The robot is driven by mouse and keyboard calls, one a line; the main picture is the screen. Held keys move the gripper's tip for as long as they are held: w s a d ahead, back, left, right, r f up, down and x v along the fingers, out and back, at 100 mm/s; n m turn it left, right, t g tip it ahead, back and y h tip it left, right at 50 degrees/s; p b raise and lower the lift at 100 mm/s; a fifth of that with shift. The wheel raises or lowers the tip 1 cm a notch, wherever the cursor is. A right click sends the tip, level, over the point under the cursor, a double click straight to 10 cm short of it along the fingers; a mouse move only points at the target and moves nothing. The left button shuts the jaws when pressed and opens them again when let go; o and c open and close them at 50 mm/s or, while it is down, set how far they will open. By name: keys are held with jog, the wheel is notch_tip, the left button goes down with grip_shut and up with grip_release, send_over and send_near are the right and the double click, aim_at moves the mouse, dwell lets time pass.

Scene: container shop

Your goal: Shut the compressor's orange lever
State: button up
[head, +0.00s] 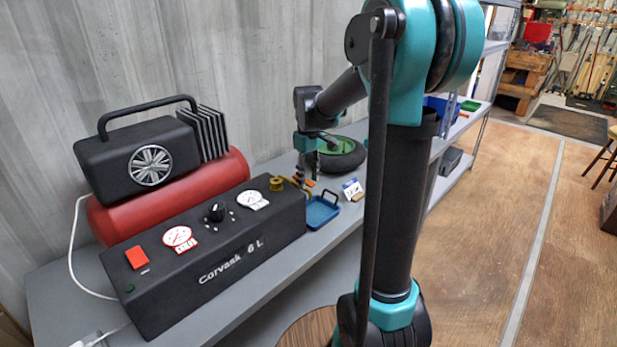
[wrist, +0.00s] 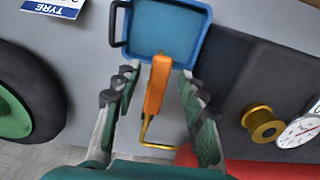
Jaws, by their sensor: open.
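The compressor (head: 190,262) is a long black box with a red tank behind it, labelled "Corvask 6 L", on the grey bench. Its orange lever (wrist: 158,85) shows in the wrist view, with a thin yellow-orange bent rod (wrist: 146,135) below it. A brass fitting (wrist: 262,123) sits on the box's end, to the right of the lever. My gripper (wrist: 155,92) is open, with one finger on each side of the lever and gaps between. In the head view my gripper (head: 308,170) is small at the compressor's far end and partly hides the lever there.
A blue tray (wrist: 124,12) lies close beyond the lever and fingertips. A black tyre with a green hub (wrist: 18,112) is to the left, and a "TYRE" card (head: 352,188) stands on the bench. The wall is behind the bench; open floor is at right.

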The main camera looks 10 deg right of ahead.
grip_shut()
jog(key=shift+w, duration=0.1)
dwell(0.5)
jog(key=w+d+n, duration=0.1)
jog(key=w+n, duration=0.6)
jog(key=n, duration=1.1)
jog(key=shift+w, duration=0.1)
dwell(0.4)
